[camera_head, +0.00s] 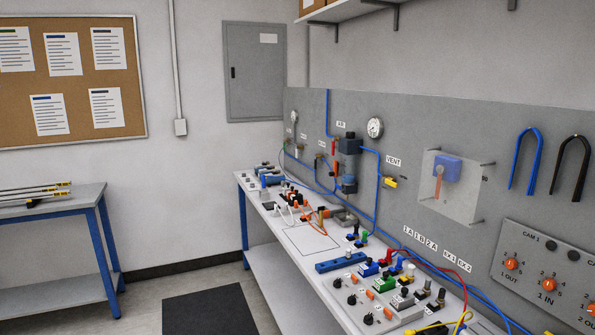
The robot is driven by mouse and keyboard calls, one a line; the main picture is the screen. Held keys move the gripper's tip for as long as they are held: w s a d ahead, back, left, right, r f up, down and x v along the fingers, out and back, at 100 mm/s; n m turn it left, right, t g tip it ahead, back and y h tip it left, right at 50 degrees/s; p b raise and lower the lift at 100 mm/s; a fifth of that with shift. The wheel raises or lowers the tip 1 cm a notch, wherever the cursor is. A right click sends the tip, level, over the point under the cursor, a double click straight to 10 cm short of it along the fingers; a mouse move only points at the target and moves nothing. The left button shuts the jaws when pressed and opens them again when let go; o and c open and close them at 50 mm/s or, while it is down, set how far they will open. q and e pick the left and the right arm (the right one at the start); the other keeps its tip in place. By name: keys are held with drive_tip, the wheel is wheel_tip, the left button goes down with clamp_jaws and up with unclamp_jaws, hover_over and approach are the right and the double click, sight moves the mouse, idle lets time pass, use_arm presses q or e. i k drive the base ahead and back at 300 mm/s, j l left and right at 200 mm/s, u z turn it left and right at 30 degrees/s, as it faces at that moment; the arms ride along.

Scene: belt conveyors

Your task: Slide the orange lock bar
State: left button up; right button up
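Neither of my grippers is in view. A narrow orange bar (438,187) hangs upright below a blue block (447,168) on the grey back panel, at a clear plate (462,206) held on standoffs. It may be the orange lock bar, but I cannot tell for sure. Small orange parts (362,281) also sit among the fittings on the bench at the front. Nothing of mine touches any of these.
A long workbench (300,237) runs along the grey panel, crowded with valves, coloured blocks and hoses. Blue tubing (378,185) and gauges (375,127) are on the panel. Orange-red knobs (548,285) are at right. A side table (50,202) stands left; floor lies between.

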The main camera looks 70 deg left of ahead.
sight(333, 173)
drive_tip(key=u, duration=2)
drive_tip(key=i+j+u, duration=0.25)
drive_tip(key=i, duration=0.35)
drive_tip(key=i+j+u, duration=0.25)
drive_tip(key=i, duration=0.4)
drive_tip(key=i+j+u, duration=0.25)
drive_tip(key=i, duration=0.45)
drive_tip(key=l, duration=0.1)
